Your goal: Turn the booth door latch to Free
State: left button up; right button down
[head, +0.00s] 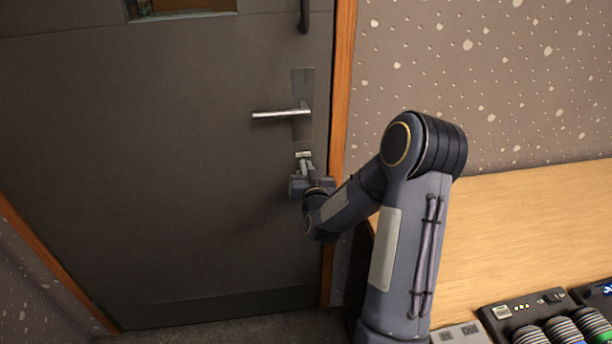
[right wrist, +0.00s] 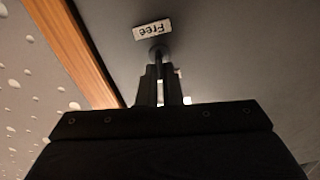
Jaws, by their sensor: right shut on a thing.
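The grey booth door (head: 170,170) fills the left and middle of the head view and looks closed in its wooden frame. The latch (right wrist: 157,52) sits below the lever handle (head: 280,114). My right gripper (head: 305,166) is at the latch, and its fingers (right wrist: 160,72) are shut on it in the right wrist view. A small white label reading "Free" (right wrist: 153,30) is just beyond the fingertips; it also shows as a pale plate in the head view (head: 303,154). The fingers hide most of the latch, so I cannot tell its angle. My left gripper is not in view.
The orange door frame (head: 340,120) and speckled wall (head: 480,70) are close to my right arm. The floor before the door is clear.

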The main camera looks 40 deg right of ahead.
jog(key=shift+s+d+f+m+b, duration=0.1)
jog(key=shift+d+f+m+b, duration=0.1)
jog(key=shift+m+b, duration=3)
jog(key=shift+s+d+f+m+b, duration=0.15)
jog(key=shift+m+b, duration=2)
jog(key=shift+b, duration=2.1)
jog(key=shift+d+f+m+b, duration=0.1)
jog(key=shift+f+m+b, duration=0.1)
jog(key=shift+m+b, duration=3)
jog(key=shift+n+b, duration=0.45)
jog(key=shift+b, duration=0.15)
jog(key=c, duration=1.6)
grip_release()
jog(key=p+v, duration=0.1)
jog(key=v, duration=0.6)
jog(key=shift+s+a, duration=0.2)
jog(key=shift+s, duration=0.15)
